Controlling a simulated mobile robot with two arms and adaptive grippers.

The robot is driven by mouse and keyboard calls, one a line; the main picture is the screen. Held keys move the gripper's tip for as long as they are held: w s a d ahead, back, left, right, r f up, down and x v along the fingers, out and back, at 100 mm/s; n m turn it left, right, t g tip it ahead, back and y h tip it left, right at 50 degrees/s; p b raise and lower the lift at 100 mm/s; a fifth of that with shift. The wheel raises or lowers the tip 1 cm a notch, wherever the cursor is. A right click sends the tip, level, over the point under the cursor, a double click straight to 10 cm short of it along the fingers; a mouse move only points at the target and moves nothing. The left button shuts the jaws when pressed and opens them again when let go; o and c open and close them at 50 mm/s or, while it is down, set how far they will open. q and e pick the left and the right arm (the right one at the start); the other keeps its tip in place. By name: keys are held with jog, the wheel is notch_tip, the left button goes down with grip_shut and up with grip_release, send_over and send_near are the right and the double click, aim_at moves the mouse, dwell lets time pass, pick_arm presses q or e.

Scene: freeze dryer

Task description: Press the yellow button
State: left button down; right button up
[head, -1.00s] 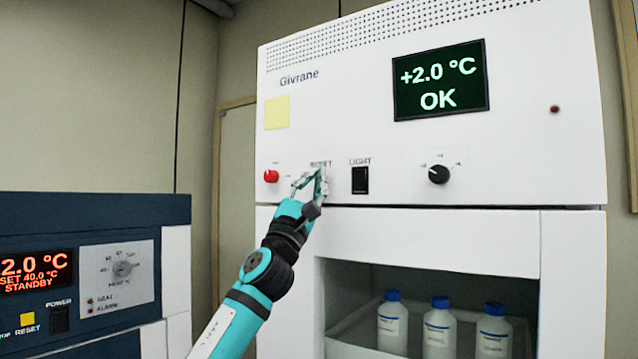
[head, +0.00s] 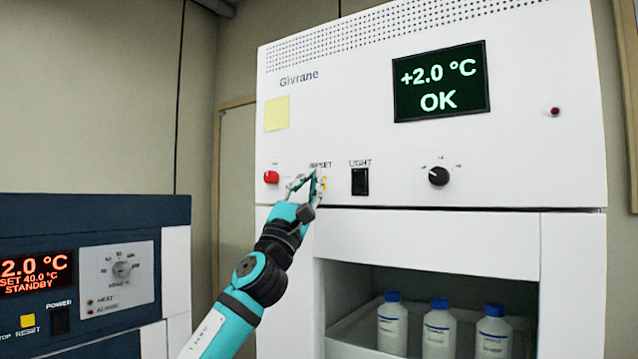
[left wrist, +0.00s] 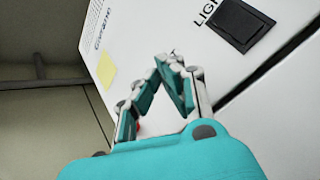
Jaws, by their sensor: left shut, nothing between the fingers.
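A yellow button (head: 324,184) shows as a thin strip under the RESET label on the white Givrane cabinet's panel, mostly covered by my left gripper (head: 311,175). The gripper is shut and empty, its fingertips at the panel, just left of the visible strip. I cannot tell whether they touch. In the left wrist view the shut gripper (left wrist: 166,62) points at the panel and hides the button. Another yellow button (head: 27,320), labelled RESET, is on the dark blue unit at the lower left. My right gripper is not in view.
A red button (head: 271,177) lies left of the gripper, and a black LIGHT switch (head: 360,181) and black knob (head: 438,175) lie right. A yellow note (head: 277,113) is above. The display (head: 440,81) reads +2.0 °C OK. Bottles (head: 437,328) stand in the open compartment below.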

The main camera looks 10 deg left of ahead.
pick_arm(q)
jog(key=s, duration=0.1)
jog(key=s+a+p, duration=0.1)
jog(key=s, duration=0.2)
jog(key=shift+s+a+p, duration=0.3)
jog(key=shift+p, duration=0.05)
dwell(0.7)
